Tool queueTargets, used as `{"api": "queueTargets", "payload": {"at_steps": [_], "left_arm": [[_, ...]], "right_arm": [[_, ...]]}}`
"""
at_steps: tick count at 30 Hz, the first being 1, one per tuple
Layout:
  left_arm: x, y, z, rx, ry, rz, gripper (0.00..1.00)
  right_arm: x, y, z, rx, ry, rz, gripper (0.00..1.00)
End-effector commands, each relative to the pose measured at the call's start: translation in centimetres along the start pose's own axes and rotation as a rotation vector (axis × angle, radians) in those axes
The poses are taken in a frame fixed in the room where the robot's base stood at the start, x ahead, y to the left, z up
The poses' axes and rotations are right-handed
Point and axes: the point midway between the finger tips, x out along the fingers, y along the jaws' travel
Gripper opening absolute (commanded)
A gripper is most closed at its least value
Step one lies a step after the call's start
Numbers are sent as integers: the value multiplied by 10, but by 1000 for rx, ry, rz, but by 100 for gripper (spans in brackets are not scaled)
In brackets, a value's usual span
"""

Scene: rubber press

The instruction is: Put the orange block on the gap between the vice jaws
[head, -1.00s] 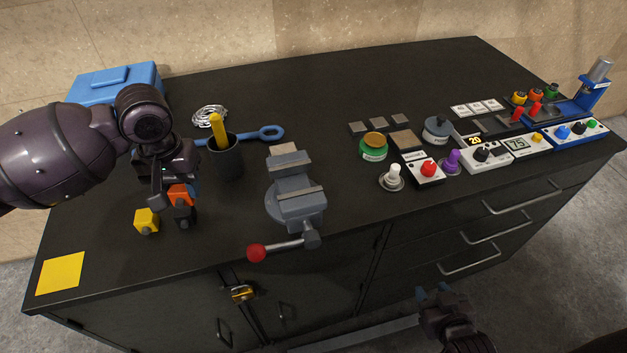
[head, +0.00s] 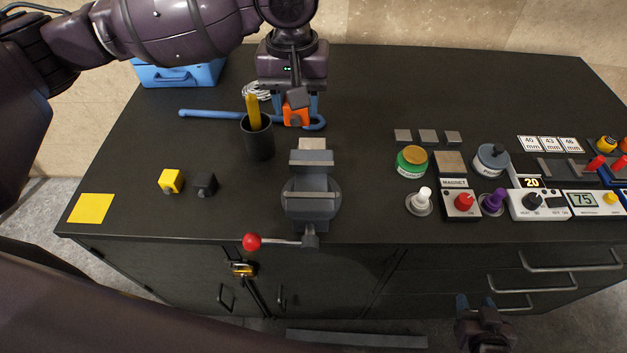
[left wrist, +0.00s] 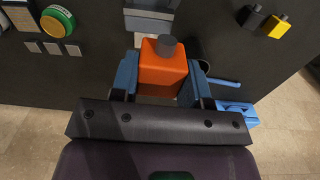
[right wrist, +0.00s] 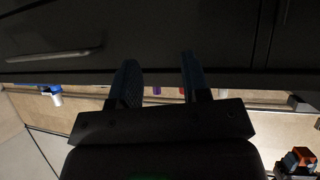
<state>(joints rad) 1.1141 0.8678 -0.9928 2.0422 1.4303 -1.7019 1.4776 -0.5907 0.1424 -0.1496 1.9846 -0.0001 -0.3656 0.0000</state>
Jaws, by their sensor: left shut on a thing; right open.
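The orange block (head: 296,108) is held by my left gripper (head: 297,104), which is shut on it above the back part of the table, behind the vice in the head view. In the left wrist view the orange block (left wrist: 162,70) sits between the blue fingers, with a dark grey knob on it. The grey vice (head: 311,190) stands at the table's front middle. Its jaws are apart, with a gap between them. The vice shows only partly in the left wrist view. My right gripper (head: 478,312) is open and empty, low in front of the cabinet.
A black cup (head: 257,140) with a yellow handle stands left of the vice. A yellow block (head: 171,181) and a black block (head: 204,184) stand to the left. Buttons and panels fill the right side. The vice handle with red ball (head: 252,242) sticks out in front.

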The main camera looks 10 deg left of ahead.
Motion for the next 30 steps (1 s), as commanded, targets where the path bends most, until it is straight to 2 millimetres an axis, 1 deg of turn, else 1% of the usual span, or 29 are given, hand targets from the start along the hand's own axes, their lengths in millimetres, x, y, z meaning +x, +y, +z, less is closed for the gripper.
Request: {"api": "queueTargets", "payload": {"at_steps": [1, 3, 6, 9, 11, 14, 27, 30], "left_arm": [[-15, 8, 4, -8, 6, -3, 16], [-27, 15, 8, -27, 5, -9, 16], [-38, 21, 14, -45, 4, -17, 16], [-41, 25, 17, -54, 2, -21, 16], [-37, 25, 18, -58, 1, -22, 16], [-20, 24, 18, -59, -2, -25, 16], [76, 22, 18, -58, -1, -23, 16], [94, 22, 17, -57, 0, -22, 16]], "right_arm": [[-2, 0, -1, 0, -2, 0, 43], [-3, 0, -1, 0, -6, 0, 43], [-6, 1, 3, 2, -14, 1, 43], [-9, 1, 7, 3, -23, 3, 43], [-10, 1, 9, 3, -27, 3, 43], [-10, 1, 10, 3, -28, 3, 43], [-4, 0, 5, 2, -13, 1, 43], [-4, 0, 4, 1, -10, 1, 43]]}}
